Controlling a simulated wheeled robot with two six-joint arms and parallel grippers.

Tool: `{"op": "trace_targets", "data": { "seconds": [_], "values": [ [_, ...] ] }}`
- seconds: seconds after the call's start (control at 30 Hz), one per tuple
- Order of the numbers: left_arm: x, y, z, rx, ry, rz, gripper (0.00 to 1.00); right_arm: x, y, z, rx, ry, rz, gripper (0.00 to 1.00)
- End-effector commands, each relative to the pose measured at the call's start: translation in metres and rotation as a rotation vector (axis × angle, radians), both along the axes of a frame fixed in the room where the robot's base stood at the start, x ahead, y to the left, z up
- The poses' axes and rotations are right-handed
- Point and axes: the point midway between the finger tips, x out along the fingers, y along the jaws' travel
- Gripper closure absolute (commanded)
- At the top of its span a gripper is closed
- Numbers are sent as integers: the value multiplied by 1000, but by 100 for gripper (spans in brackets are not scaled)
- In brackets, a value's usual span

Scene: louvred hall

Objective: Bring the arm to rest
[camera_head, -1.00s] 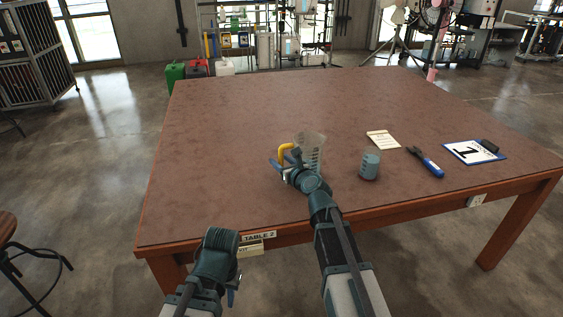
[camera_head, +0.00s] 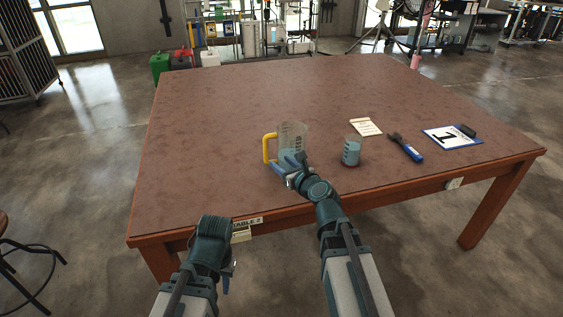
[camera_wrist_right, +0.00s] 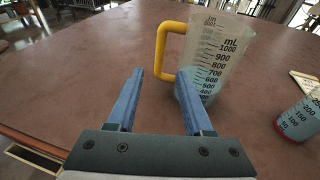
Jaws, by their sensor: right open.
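A clear measuring jug (camera_head: 293,136) with a yellow handle (camera_head: 267,148) stands upright on the table near its front edge, with some bluish liquid low inside. It also shows in the right wrist view (camera_wrist_right: 222,50). My right gripper (camera_head: 287,163) is in front of the jug, low by its handle side. In the right wrist view its two blue fingers (camera_wrist_right: 160,88) are spread and empty, with the handle just beyond them. My left gripper (camera_head: 228,278) hangs in front of the table's front edge, below the tabletop; its fingers are mostly hidden.
A small beaker of blue liquid (camera_head: 351,153) stands right of the jug. Further right lie a paper note (camera_head: 365,127), a blue-handled tool (camera_head: 406,147) and a clipboard (camera_head: 451,137). The left and back of the tabletop (camera_head: 215,110) are clear.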

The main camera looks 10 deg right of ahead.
Motion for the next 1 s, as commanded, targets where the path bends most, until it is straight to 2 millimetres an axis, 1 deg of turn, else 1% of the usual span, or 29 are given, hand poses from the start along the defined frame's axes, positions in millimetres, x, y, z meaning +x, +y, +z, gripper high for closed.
{"op": "trace_targets", "data": {
  "seconds": [0.17, 0.23, 0.27, 0.37, 0.4, 0.47, 0.5, 0.53, 0.6, 0.67, 0.7, 0.77, 0.83, 0.9, 1.0],
  "values": [
    [0, 0, 0, 0, 0, 0, 73, 0, 0, 0, 0, 0, 0, 49],
    [0, 0, 3, 0, 0, 0, 73, -1, 3, 1, -19, 1, 13, 49],
    [0, 0, 5, 0, 0, 0, 73, -2, 7, 2, -41, 3, 29, 49],
    [0, 0, 22, 0, 0, 0, 73, -11, 34, 6, -211, 12, 146, 49],
    [0, 0, 31, 0, 0, 0, 73, -17, 50, 6, -320, 15, 224, 49],
    [0, 0, 47, 0, 0, 0, 73, -31, 76, 5, -514, 13, 371, 49],
    [0, 0, 58, 0, 0, 0, 73, -43, 93, 3, -655, 8, 483, 49],
    [0, 0, 66, 0, 0, 0, 73, -53, 104, 1, -759, 3, 571, 49],
    [0, 0, 84, 0, 0, 0, 73, -77, 125, -5, -995, -21, 780, 49],
    [0, 0, 98, 0, 0, 1, 73, -100, 137, -9, -1182, -50, 969, 49],
    [0, 0, 108, 0, 0, 1, 73, -115, 143, -11, -1300, -74, 1098, 49],
    [0, 0, 123, 0, 0, 1, 73, -138, 147, -13, -1462, -115, 1300, 49],
    [0, 0, 139, 0, 0, 1, 73, -165, 147, -12, -1625, -168, 1541, 49],
    [0, 0, 153, 0, 0, 1, 73, -189, 142, -9, -1752, -225, 1777, 49],
    [0, 0, 170, 0, 0, 1, 73, -217, 132, 0, -1864, -305, 2082, 49]
  ]
}}
